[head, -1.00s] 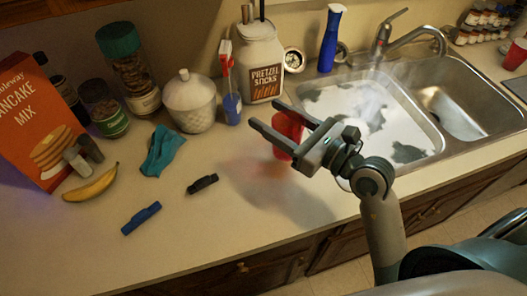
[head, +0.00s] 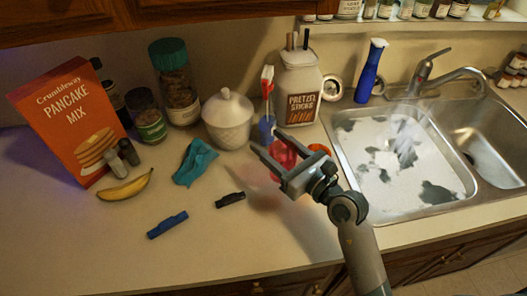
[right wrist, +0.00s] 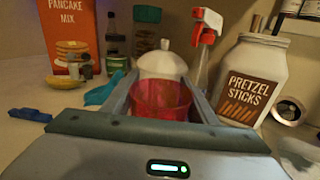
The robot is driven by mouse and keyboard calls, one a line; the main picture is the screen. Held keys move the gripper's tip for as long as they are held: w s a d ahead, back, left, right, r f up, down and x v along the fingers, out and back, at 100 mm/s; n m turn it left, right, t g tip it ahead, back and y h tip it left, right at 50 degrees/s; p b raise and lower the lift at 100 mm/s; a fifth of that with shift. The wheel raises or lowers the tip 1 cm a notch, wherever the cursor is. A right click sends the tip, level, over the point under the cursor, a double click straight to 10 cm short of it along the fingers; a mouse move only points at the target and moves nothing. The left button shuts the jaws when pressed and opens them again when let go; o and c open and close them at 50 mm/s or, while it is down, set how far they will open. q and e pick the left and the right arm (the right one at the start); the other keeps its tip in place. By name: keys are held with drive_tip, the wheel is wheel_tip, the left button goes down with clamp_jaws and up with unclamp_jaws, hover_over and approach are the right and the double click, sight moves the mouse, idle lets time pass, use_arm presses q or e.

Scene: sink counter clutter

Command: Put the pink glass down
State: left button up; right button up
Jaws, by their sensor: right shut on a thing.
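The pink glass (head: 283,155) is a translucent reddish-pink cup between the fingers of my right gripper (head: 267,141). In the right wrist view the glass (right wrist: 160,98) sits upright between the two fingers (right wrist: 160,96), which are shut on it. In the head view it is partly hidden by the gripper. It appears to be above the counter, with a shadow and a faint reddish patch on the counter below; the exact gap is hard to tell. My left gripper is not in view.
Behind the glass stand a spray bottle (head: 266,128), a white lidded jar (head: 228,122) and the pretzel jar (head: 301,100). A black clip (head: 230,200), a blue clip (head: 167,224) and a teal cloth (head: 195,162) lie left. The sink (head: 400,165) is right. The front counter (head: 230,255) is clear.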

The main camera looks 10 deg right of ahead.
drive_tip(key=shift+w+a+f, duration=0.85)
drive_tip(key=shift+w+a, duration=0.1)
drive_tip(key=shift+a, duration=0.05)
drive_tip(key=shift+f+p, duration=0.3)
drive_tip(key=shift+f, duration=1.7)
drive_tip(key=shift+f, duration=0.1)
drive_tip(key=o, duration=1.2)
